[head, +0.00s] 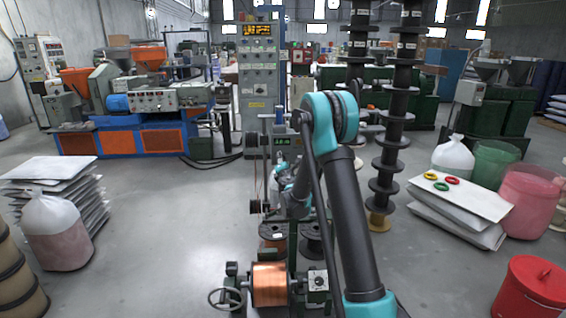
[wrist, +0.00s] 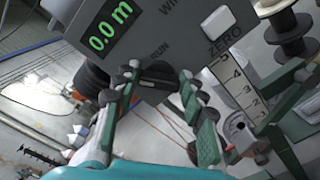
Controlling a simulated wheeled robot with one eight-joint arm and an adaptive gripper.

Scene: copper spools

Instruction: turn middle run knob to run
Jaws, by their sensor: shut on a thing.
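The run knob (wrist: 158,70) is a dark knob on the grey panel (wrist: 150,35), just below the printed word RUN, in the wrist view. My gripper (wrist: 158,80) has one finger on each side of the knob and is shut on it. The fingers hide part of the knob, so its exact pointing direction is unclear. In the head view, the panel's green display (head: 282,140) shows beyond my arm. The arm hides the gripper's contact there.
A lit display (wrist: 110,27) reads 0.0 m beside a white ZERO button (wrist: 218,22) and a numbered scale (wrist: 238,85). A copper spool (head: 270,285) sits low in front. Stacked sheets (head: 470,195) stand right.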

